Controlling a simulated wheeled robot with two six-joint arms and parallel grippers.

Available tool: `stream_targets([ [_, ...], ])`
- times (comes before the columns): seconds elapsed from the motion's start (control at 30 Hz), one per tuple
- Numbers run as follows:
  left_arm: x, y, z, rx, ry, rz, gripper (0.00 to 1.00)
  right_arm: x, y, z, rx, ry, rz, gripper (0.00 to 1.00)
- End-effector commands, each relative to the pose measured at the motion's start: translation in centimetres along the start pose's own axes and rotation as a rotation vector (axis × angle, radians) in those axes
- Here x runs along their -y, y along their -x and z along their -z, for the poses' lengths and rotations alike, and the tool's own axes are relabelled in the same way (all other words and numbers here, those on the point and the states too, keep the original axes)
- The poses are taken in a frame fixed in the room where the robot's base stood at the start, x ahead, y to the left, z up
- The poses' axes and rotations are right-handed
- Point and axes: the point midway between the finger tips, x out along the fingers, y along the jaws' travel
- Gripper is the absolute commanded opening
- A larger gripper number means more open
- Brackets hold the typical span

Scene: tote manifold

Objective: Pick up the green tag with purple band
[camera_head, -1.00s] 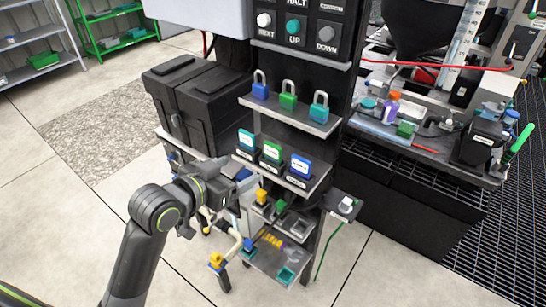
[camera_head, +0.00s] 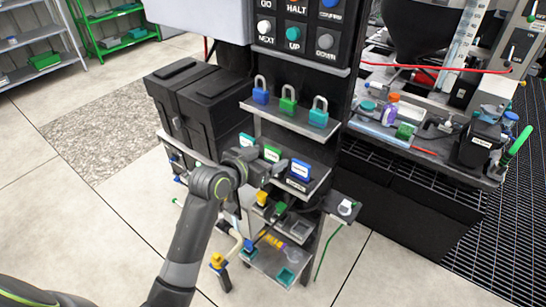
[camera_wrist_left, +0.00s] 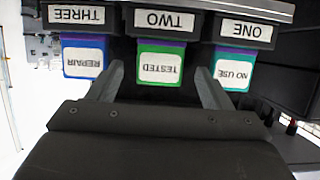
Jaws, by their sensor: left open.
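The green tag (camera_wrist_left: 160,67) reads TESTED and stands in the slot marked TWO, with a thin purple strip along one edge. In the wrist view it appears upside down, between the two fingers of my left gripper (camera_wrist_left: 159,85). The gripper is open, its fingers spread on either side of the tag and apart from it. In the head view my left gripper (camera_head: 268,168) is at the tag shelf, partly covering the green tag (camera_head: 272,153). My right gripper is not in view.
A teal NO USE tag (camera_wrist_left: 232,72) in slot ONE and a blue REPAIR tag (camera_wrist_left: 84,60) in slot THREE flank it closely. Several padlocks stand on the shelf (camera_head: 290,117) above. A lower shelf with small parts lies below. Black bins (camera_head: 205,110) stand at left.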

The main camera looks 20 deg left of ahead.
Motion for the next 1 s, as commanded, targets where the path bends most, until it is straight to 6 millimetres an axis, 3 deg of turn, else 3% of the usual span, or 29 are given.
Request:
stream_targets([
  [0.37,-0.02,-0.91,-0.03,-0.001,-0.001,0.0,0.73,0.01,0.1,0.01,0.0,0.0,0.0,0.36],
  [0.73,-0.01,-0.89,-0.03,-0.001,0.0,0.0,0.26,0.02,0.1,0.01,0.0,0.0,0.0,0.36],
  [1.0,-0.01,-0.85,0.1,-0.002,-0.001,0.0,0.24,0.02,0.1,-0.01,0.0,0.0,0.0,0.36],
])
